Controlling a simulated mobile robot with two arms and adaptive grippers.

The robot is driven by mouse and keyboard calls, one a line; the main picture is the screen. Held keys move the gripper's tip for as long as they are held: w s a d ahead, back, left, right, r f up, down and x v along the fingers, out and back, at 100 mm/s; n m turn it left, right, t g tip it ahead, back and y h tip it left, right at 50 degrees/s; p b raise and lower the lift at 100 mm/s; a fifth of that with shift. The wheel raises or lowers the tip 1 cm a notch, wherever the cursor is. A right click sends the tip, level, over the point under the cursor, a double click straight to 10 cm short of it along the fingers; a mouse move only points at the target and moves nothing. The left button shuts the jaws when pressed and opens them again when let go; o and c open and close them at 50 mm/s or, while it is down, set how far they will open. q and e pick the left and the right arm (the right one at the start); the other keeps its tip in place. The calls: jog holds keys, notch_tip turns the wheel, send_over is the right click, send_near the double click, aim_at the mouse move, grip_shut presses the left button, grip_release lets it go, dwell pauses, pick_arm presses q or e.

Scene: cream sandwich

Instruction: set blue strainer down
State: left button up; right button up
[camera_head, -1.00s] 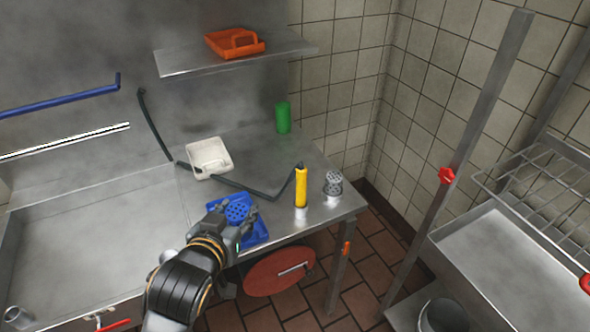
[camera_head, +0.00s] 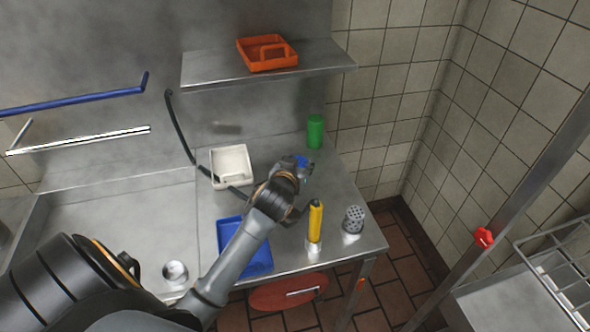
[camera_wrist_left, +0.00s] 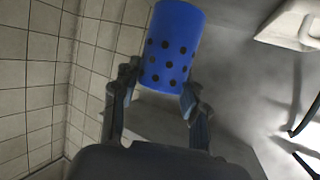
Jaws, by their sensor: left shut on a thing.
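My left gripper (camera_head: 303,168) is shut on the blue strainer (camera_wrist_left: 172,45), a cylinder with dark holes. In the left wrist view the fingers (camera_wrist_left: 160,85) hold it at its two sides. In the head view only a small piece of the strainer (camera_head: 302,160) shows, mostly hidden by my gripper. The gripper is over the back part of the steel counter (camera_head: 345,190), between the white tray and the green cylinder. I cannot tell whether the strainer touches the counter. My right gripper is not in view.
An empty-looking blue tray (camera_head: 229,232) lies under my forearm. A white tray (camera_head: 232,163) is left of the gripper. A green cylinder (camera_head: 315,131), a yellow-handled tool (camera_head: 315,221) and a grey perforated holder (camera_head: 353,219) stand nearby. A shelf (camera_head: 215,68) with an orange tray (camera_head: 267,55) hangs above.

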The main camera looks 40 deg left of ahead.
pick_arm(q)
jog(key=w+a+f, duration=0.1)
jog(key=f, duration=0.2)
jog(key=w+a+f+p, duration=0.1)
jog(key=w+f, duration=0.1)
jog(key=f, duration=0.1)
jog(key=w+a+f, duration=0.2)
jog(key=f, duration=0.1)
jog(key=shift+f+p, duration=0.15)
jog(key=shift+p, duration=0.15)
jog(key=shift+f, duration=0.4)
jog(key=o, duration=0.9)
jog(key=shift+o, duration=1.2)
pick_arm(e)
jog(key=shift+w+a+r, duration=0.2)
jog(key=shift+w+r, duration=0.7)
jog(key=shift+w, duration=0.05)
pick_arm(q)
jog(key=shift+r, duration=0.15)
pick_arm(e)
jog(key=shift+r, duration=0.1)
